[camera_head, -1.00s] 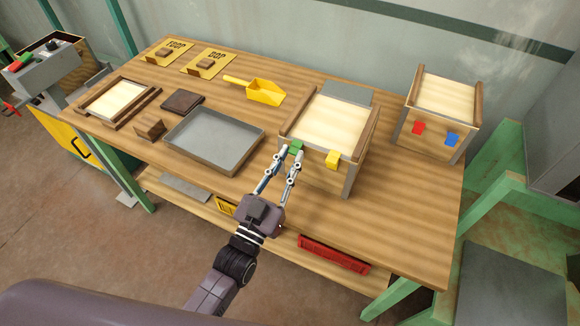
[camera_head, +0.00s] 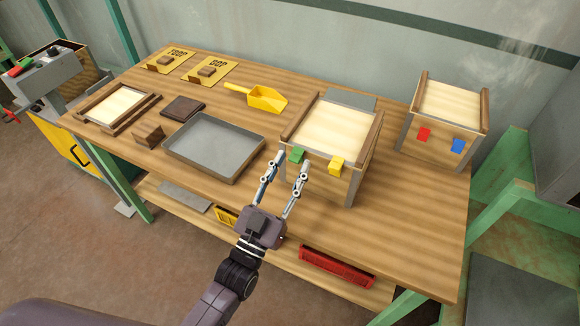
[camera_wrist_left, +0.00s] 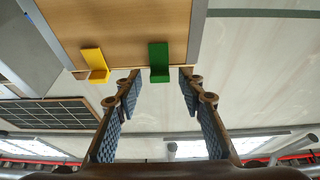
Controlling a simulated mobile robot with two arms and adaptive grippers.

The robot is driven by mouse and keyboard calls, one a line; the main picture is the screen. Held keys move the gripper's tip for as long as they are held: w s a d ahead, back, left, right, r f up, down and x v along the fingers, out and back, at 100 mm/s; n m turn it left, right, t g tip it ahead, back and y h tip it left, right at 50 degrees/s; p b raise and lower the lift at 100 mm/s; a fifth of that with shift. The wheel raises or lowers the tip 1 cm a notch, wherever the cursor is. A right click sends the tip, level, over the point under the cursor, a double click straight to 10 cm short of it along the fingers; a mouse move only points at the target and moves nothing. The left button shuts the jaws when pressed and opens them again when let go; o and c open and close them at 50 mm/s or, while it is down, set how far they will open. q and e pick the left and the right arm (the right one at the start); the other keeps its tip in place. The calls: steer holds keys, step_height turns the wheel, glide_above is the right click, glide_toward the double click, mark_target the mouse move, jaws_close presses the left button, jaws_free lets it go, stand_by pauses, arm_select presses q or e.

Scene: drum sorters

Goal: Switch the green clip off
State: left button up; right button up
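The green clip (camera_head: 297,155) sits on the top front edge of the middle wooden box (camera_head: 350,182), near its left corner. A yellow clip (camera_head: 336,166) sits on the same edge to its right. My left gripper (camera_head: 291,162) is open and empty, with its fingertips just in front of and below the green clip, not closed on it. In the left wrist view, the green clip (camera_wrist_left: 159,62) lies just beyond and between the spread fingertips (camera_wrist_left: 161,76), and the yellow clip (camera_wrist_left: 95,62) is off to the left. My right gripper is not in view.
A second box (camera_head: 433,147) with a red clip (camera_head: 424,134) and a blue clip (camera_head: 457,146) stands at the right. A grey tray (camera_head: 215,147), a yellow scoop (camera_head: 262,98) and a framed sieve (camera_head: 117,105) stand left. Bare tabletop (camera_head: 410,220) lies front right.

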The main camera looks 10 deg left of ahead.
arm_select(q)
steer(key=shift+s+a+f, duration=0.1)
steer(key=shift+s+f, duration=0.05)
steer(key=shift+s, duration=0.1)
steer(key=v, duration=1.1)
steer(key=shift+s, duration=0.25)
